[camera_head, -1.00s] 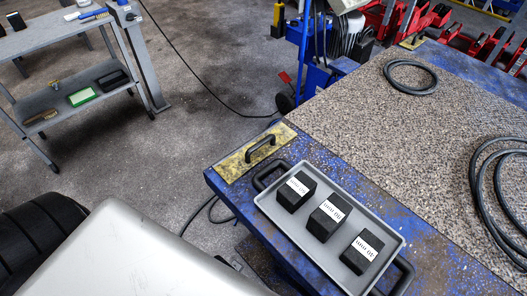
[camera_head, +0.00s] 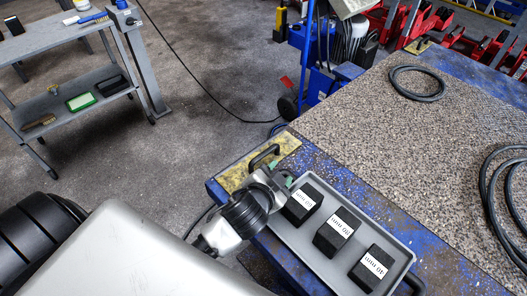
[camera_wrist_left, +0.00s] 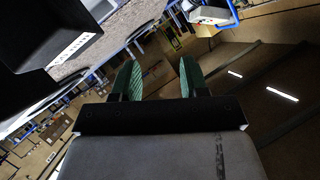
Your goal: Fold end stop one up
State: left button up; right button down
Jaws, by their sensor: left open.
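The end stop is a worn yellow plate (camera_head: 236,175) with a black handle (camera_head: 263,155), lying flat at the near left corner of the blue platform. My left gripper (camera_head: 278,172) is just on the near side of the handle, between it and a grey tray, and hides part of the plate. Its green fingertips look apart from the handle, though the exact gap cannot be told. The left wrist view shows the two green fingers (camera_wrist_left: 160,78) spread with nothing between them. The end stop cannot be made out there. My right gripper is not in view.
A grey tray (camera_head: 294,238) with three black labelled blocks (camera_head: 338,233) sits on the blue platform (camera_head: 440,265), right beside my left gripper. Black hoses (camera_head: 418,84) lie on the speckled top. A grey trolley (camera_head: 62,42) stands at the left. The floor between is mostly clear.

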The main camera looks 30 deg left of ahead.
pick_arm(q)
jog(key=w+d+r+m+t+h, duration=0.5)
jog(key=d+r+m+h, duration=0.4)
jog(key=r+m, duration=0.2)
jog(key=d+r+m+g+h, duration=0.2)
jog(key=d+m+g+h, duration=0.4)
jog(key=m+h, duration=0.3)
jog(key=m+g+y, duration=1.2)
jog(key=m+y, duration=0.2)
jog(key=y, duration=0.6)
send_near(263, 154)
jog(key=x, duration=0.9)
jog(key=shift+w, duration=0.1)
